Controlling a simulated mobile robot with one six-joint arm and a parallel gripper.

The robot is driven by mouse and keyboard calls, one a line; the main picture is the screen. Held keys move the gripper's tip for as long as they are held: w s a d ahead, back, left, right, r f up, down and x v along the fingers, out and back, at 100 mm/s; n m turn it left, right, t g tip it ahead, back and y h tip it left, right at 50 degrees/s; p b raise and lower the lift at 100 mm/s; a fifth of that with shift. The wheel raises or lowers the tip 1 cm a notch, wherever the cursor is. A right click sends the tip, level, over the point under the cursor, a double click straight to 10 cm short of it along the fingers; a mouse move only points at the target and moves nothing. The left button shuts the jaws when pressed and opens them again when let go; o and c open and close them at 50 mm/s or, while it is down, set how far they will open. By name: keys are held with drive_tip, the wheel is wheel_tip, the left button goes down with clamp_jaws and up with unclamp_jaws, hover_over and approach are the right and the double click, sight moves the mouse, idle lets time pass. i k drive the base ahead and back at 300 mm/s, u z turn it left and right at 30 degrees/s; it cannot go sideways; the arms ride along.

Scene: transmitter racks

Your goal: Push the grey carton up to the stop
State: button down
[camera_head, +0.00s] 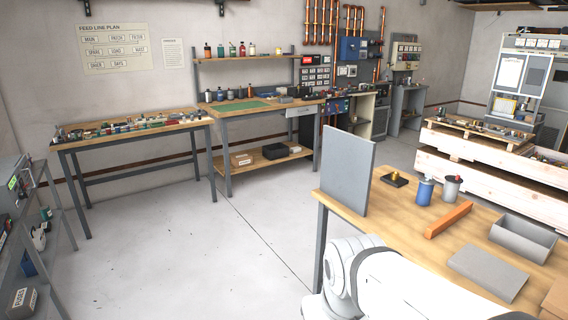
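A flat, closed-looking grey box (488,272), which may be the grey carton, lies on the front right part of the wooden table (400,232). An open grey bin (524,236) stands just behind it to the right. An orange bar (448,220) lies on the table to the left of both, apart from the flat box; it may be the stop. An upright grey panel (346,178) stands at the table's left edge. My white arm shows at the bottom, in front of the table. My gripper is out of view, so its place relative to the box cannot be seen.
A blue can (424,192), a grey can (451,190) and a dark tray (394,180) with a yellow piece stand at the table's back. A brown block (554,300) is at the lower right. Bare tabletop lies left of the orange bar.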

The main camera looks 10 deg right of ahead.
sight(534, 243)
drive_tip(key=z, duration=0.8)
drive_tip(key=i, duration=1.05)
drive_tip(key=z, duration=1.2)
drive_tip(key=i, duration=0.75)
drive_tip(key=z, duration=0.25)
